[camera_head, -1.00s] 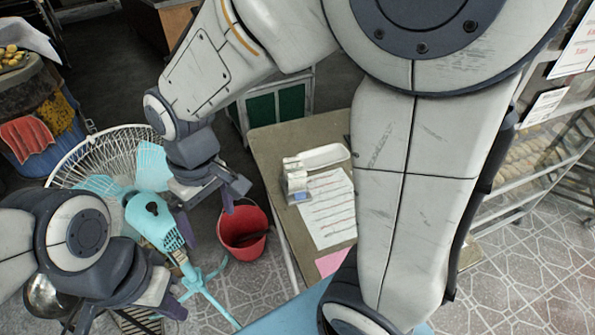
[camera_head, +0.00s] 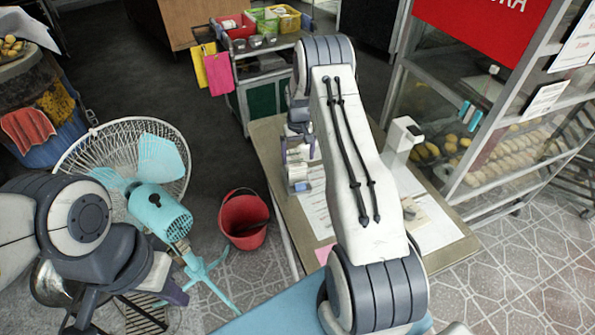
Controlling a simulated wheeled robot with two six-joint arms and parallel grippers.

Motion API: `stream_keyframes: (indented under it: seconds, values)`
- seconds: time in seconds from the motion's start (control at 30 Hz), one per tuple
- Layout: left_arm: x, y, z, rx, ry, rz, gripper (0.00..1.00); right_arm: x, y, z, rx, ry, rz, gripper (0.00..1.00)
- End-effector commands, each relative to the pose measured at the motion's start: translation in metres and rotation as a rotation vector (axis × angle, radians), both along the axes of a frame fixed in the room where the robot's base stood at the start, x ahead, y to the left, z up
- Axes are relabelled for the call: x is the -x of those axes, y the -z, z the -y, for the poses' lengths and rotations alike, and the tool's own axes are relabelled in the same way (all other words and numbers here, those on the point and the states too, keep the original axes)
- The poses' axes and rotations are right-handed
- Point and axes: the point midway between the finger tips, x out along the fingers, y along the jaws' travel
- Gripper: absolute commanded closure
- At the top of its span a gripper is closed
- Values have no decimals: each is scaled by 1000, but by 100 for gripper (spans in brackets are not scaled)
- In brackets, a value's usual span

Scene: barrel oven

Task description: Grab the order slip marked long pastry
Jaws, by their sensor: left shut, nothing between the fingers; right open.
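No text reading "long pastry" is legible. On the table (camera_head: 275,150), a white printed sheet (camera_head: 316,212) lies partly behind my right arm, with a pink slip (camera_head: 324,254) near the front edge. Another white sheet (camera_head: 436,232) lies right of the arm. My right gripper (camera_head: 298,152) is over the table's left part, open, above or beside a small white and grey device (camera_head: 299,182); its fingers are partly hidden. My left gripper (camera_head: 172,293) is low at the left, shut and empty, away from the table and partly hidden by its arm.
A cart (camera_head: 258,62) with bins stands behind the table; yellow (camera_head: 197,66) and pink (camera_head: 219,73) sheets hang at its side. A glass bread case (camera_head: 490,150) stands right, and a white scanner-like device (camera_head: 402,140) is on the table.

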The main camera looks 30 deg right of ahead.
Motion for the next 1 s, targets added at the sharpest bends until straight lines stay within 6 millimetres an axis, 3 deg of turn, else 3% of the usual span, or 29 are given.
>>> stream_keyframes:
  seconds: [0.27,0.5,0.83,1.0]
  values:
    - [0,-14,0,0,-1,0,100,3,22,-3,-2,-1,-3,0]
    - [0,-28,0,0,-2,0,100,6,56,-5,-1,-1,-2,0]
    - [0,-28,0,0,-2,0,100,5,64,-4,0,-1,1,0]
    - [0,-28,0,0,-2,0,100,5,64,-4,0,0,1,65]
